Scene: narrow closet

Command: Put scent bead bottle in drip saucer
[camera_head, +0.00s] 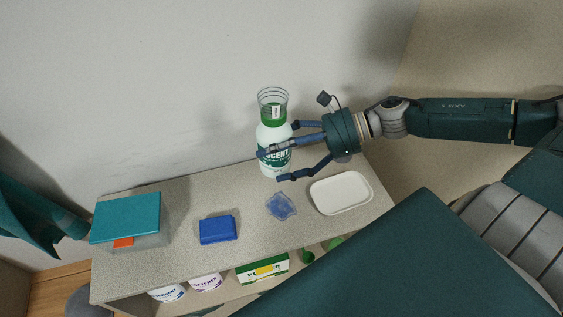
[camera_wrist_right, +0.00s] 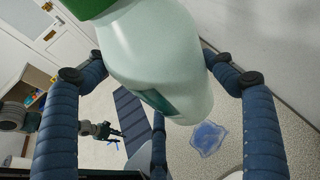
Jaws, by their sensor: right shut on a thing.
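The scent bead bottle (camera_head: 272,133) is pale with a green neck, a clear ribbed cap and a green label. It is upright near the back of the shelf top. My right gripper (camera_head: 270,166) is shut on it from the right, with fingers around its body. The bottle (camera_wrist_right: 160,60) fills the upper middle of the right wrist view. I cannot tell whether its base touches the shelf. The drip saucer (camera_head: 341,193), a white rounded shallow dish, lies empty to the right, below my right gripper. My left gripper (camera_wrist_right: 108,134) seems to show small in the right wrist view; its jaws are unclear.
A blue translucent dish (camera_head: 281,206) lies left of the saucer. A blue box (camera_head: 218,229) and a teal-lidded container (camera_head: 126,217) stand farther left on the shelf top (camera_head: 185,266). Tubs and a green-white box (camera_head: 262,268) sit below. The wall is close behind.

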